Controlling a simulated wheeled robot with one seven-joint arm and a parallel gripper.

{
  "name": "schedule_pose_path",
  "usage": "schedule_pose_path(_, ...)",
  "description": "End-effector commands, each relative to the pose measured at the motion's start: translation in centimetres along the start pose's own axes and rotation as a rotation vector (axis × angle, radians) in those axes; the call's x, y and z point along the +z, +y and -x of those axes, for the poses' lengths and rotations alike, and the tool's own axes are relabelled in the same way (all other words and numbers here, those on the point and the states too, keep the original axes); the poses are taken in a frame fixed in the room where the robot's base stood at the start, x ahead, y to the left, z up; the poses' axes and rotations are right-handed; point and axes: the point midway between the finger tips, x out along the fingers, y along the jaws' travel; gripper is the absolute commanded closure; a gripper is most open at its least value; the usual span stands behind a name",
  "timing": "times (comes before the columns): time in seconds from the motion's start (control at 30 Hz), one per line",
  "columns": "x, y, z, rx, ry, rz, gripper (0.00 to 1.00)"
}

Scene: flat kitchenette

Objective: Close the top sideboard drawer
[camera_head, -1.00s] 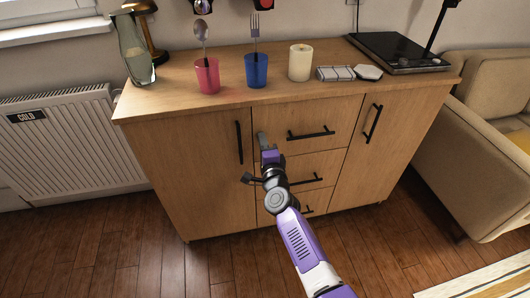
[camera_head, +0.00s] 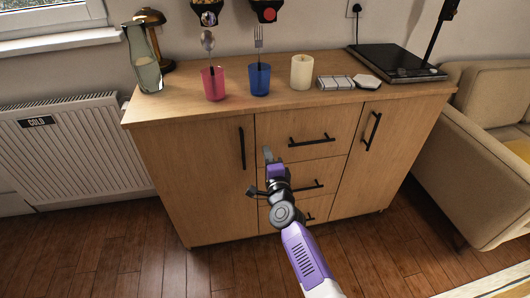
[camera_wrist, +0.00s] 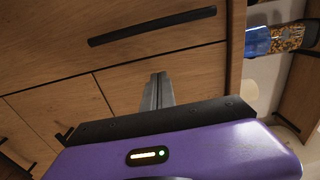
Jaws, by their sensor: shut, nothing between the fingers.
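The top sideboard drawer (camera_head: 283,128) is the wooden front under the worktop, with a black bar handle (camera_head: 312,140). Its front looks flush, or nearly so, with the doors beside it; a small gap is too fine to tell. My gripper (camera_head: 267,153) is shut and empty, in front of the drawer's lower left part, left of the handle. In the wrist view, which is turned sideways, my closed fingers (camera_wrist: 157,90) point at the plain drawer front (camera_wrist: 205,75). Whether they touch it cannot be told. My arm covers parts of the lower drawers.
The left door (camera_head: 200,170) has an upright handle (camera_head: 242,148) close to my gripper. Lower drawers and a right door (camera_head: 375,165) adjoin. Cups and a candle (camera_head: 302,72) stand on top. A radiator (camera_head: 75,150) is left, a sofa (camera_head: 455,170) right. Some wooden floor is clear.

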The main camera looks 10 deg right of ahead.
Motion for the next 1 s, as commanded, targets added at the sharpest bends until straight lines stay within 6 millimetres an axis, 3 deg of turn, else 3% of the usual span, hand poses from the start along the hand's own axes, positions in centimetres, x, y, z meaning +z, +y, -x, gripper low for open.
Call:
schedule_pose_path(0.6, 0.0, -0.1, 8.6, 0.001, 0.0, 0.0, 1.0)
schedule_pose_path(0.8, 0.0, -0.1, 10.0, -0.001, 0.001, -0.001, 1.0)
schedule_pose_path(1.0, 0.0, 0.0, 10.2, -0.001, 0.001, 0.001, 1.0)
